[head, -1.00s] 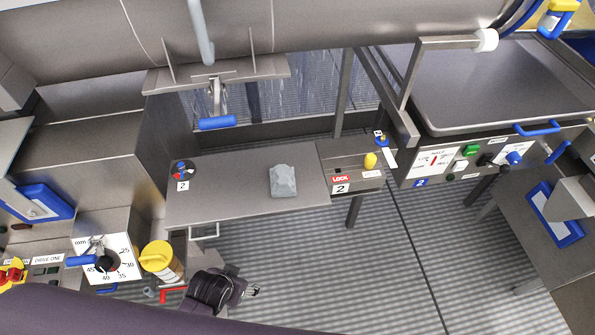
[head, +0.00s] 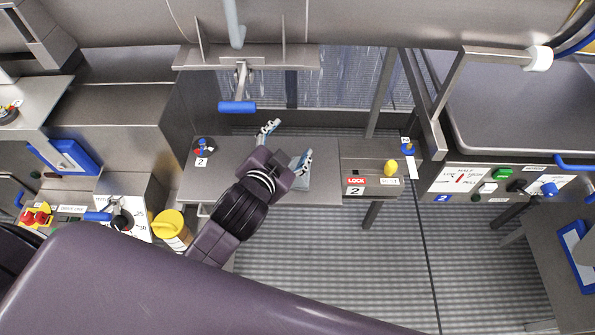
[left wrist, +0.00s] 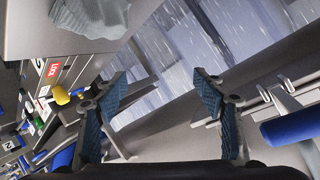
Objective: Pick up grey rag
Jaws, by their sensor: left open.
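The grey rag lies crumpled on the steel table (head: 325,180). In the head view only a part of the rag (head: 300,184) shows, beside and behind my left gripper. In the left wrist view the rag (left wrist: 90,16) is at the top left, on the table surface, outside the jaws. My left gripper (head: 287,144) is over the table with its two fingers spread, open and empty. Its fingers also show in the left wrist view (left wrist: 165,92), apart with nothing between them. My right gripper is not in view.
A blue-handled lever (head: 237,107) hangs behind the table. A control box with a yellow knob (head: 390,167) adjoins the table's right end. A yellow-capped bottle (head: 170,225) stands at the front left.

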